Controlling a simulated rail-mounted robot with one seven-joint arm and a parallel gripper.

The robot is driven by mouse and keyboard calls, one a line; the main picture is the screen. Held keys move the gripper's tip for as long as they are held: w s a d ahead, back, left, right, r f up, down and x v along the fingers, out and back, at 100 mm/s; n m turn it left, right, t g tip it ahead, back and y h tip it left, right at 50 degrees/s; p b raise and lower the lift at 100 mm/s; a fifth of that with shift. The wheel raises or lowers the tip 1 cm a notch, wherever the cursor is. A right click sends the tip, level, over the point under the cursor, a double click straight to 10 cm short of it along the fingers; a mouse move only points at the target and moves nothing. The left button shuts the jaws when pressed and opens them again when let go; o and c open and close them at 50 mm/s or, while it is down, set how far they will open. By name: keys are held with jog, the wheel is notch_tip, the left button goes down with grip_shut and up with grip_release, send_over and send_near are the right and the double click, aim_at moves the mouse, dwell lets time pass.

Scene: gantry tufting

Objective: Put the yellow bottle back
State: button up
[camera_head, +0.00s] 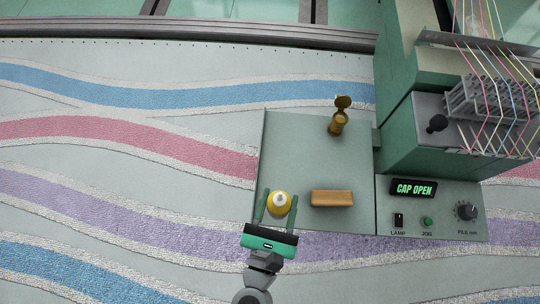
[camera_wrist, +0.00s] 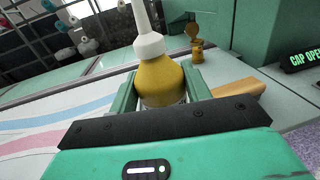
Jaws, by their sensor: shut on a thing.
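The yellow bottle (camera_head: 278,203) has a white nozzle top and is seen from above in the head view. In the wrist view the yellow bottle (camera_wrist: 162,80) stands roughly upright between the green fingers. My gripper (camera_head: 277,205) is shut on it, one finger on each side, over the front left part of the grey shelf plate (camera_head: 295,150). In the wrist view my gripper (camera_wrist: 160,92) covers the bottle's lower end, so I cannot tell whether it touches the plate.
A wooden block (camera_head: 332,198) lies right of the bottle. A brass cup with its lid open (camera_head: 338,121) stands at the plate's back right. The green machine with a "CAP OPEN" display (camera_head: 413,188) and strung threads borders the right. The plate's middle is clear.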

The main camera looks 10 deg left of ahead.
jog(key=shift+w+r, duration=0.1)
jog(key=shift+w, duration=0.15)
jog(key=shift+w+d+f+p, duration=0.1)
jog(key=shift+w+f, duration=0.75)
jog(key=shift+w, duration=1.8)
jog(key=shift+w+a+f+p, duration=0.15)
jog(key=shift+w+f, duration=0.7)
jog(key=shift+w, duration=1.8)
jog(key=shift+w+d+f+p, duration=0.15)
jog(key=shift+w+f, duration=0.7)
jog(key=shift+w, duration=1.8)
jog(key=shift+f, duration=0.2)
jog(key=o, duration=0.9)
jog(key=shift+r, duration=0.1)
